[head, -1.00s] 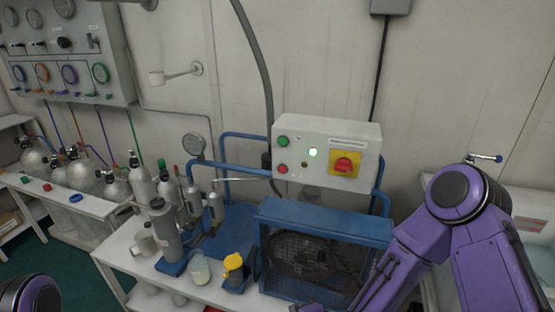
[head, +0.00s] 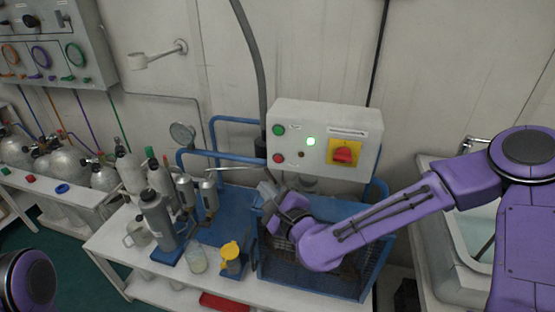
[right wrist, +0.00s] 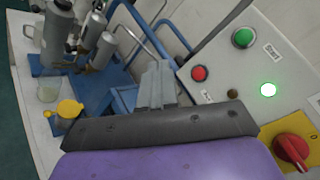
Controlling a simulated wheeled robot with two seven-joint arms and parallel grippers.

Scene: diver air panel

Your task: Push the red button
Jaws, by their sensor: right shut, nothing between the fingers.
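The red button (head: 278,158) is on the lower left of the front of a white control box (head: 310,115), below a green button (head: 278,130). The red button also shows in the right wrist view (right wrist: 199,73), near the box's edge. My right gripper (head: 267,189) is shut and empty, below and slightly left of the red button in the head view. In the right wrist view its closed fingers (right wrist: 158,85) appear left of the red button, apart from it in the picture. The exact depth gap is unclear. My left gripper is out of view.
A lit green lamp (head: 311,141) and a red rotary switch (head: 343,154) on a yellow plate share the box. A blue caged compressor (head: 345,285) stands below. Grey cylinders (head: 158,222), a yellow-topped item (head: 231,250) and blue pipes (head: 235,119) are at the left.

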